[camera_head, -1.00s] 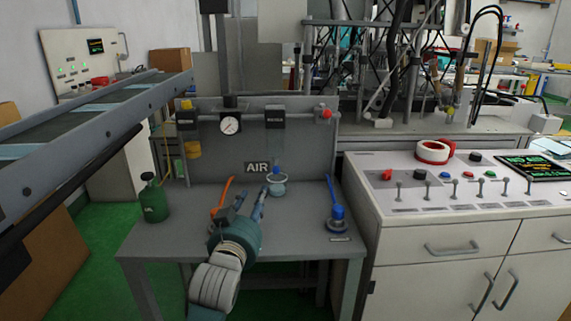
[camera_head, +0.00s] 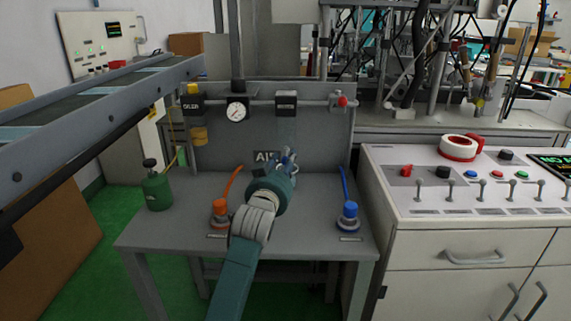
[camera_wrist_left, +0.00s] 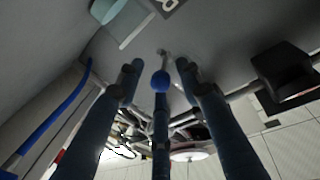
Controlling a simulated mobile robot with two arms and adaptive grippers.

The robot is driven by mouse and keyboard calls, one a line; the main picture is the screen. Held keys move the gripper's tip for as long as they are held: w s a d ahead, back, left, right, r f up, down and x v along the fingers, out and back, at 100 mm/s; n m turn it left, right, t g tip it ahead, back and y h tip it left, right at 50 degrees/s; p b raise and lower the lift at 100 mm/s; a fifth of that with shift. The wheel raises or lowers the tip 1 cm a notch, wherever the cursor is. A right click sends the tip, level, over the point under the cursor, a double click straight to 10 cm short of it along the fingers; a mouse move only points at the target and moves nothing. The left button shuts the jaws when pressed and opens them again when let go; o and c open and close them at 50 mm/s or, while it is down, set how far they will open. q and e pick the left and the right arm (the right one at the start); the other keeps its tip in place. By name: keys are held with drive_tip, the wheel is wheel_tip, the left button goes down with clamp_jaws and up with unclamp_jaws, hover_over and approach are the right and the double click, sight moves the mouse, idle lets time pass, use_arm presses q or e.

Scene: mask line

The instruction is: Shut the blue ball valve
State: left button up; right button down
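My right gripper is in neither view.
A pipe with a gauge (camera_head: 237,110) and a red knob (camera_head: 342,101) runs along the back panel. A control cabinet (camera_head: 430,210) stands at right.

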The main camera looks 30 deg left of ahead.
use_arm(q)
drive_tip(key=shift+w+a, duration=0.2)
drive_tip(key=shift+w, duration=0.25)
drive_tip(key=shift+c, duration=0.2)
clamp_jaws()
